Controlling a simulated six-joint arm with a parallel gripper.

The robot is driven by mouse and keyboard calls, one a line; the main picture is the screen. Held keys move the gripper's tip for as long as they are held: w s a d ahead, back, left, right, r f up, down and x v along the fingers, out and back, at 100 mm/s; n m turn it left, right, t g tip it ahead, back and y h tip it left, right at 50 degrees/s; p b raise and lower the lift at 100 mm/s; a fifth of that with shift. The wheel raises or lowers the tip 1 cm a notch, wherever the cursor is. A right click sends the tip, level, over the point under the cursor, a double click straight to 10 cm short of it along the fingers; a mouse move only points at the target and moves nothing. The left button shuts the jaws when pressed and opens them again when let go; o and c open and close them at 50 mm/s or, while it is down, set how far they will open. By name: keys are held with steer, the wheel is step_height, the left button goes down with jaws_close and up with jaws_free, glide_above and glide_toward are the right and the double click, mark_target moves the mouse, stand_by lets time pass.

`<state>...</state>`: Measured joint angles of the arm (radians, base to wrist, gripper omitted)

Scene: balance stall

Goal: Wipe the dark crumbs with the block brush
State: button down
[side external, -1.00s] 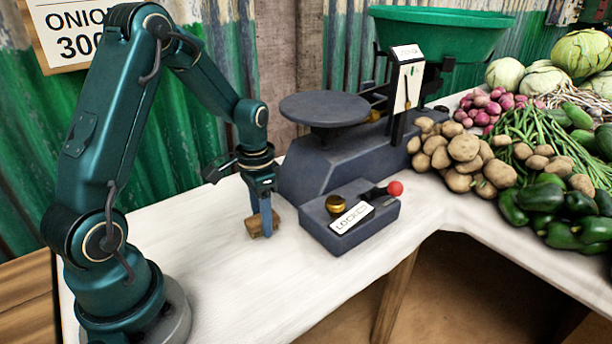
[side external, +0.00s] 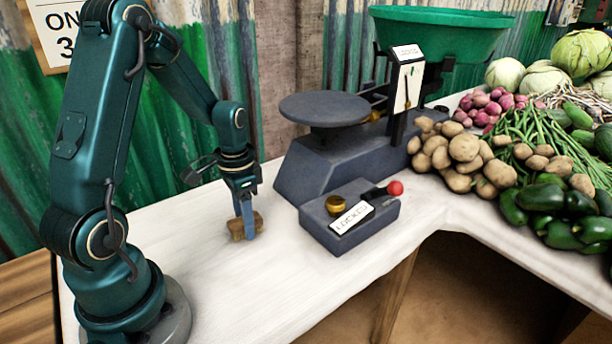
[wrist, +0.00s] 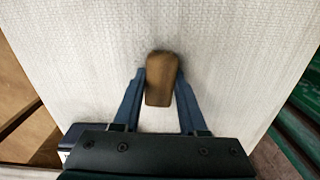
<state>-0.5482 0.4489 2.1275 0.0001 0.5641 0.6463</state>
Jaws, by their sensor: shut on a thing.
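The block brush (side external: 236,229) is a small brown wooden block, low at the table top in the side external view. My gripper (side external: 246,222) is shut on it, one blue finger showing across its side. In the wrist view the brush (wrist: 161,80) sits between the two blue fingers of my gripper (wrist: 161,92), its long side pointing away from the wrist. I cannot tell whether its underside touches the cloth. I see no dark crumbs in either current view.
The white-covered table (side external: 250,300) is clear in front of the brush. A grey balance scale (side external: 330,165) with a round plate stands to the right, its base carrying a "LOCKED" label and a red-knobbed lever (side external: 394,188). Potatoes (side external: 465,147) and other vegetables fill the far right.

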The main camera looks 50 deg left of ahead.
steer(key=shift+w+f, duration=0.1)
steer(key=shift+w, duration=1.85)
steer(key=shift+s, duration=3.05)
steer(key=shift+s+r, duration=0.1)
steer(key=shift+r, duration=4.2)
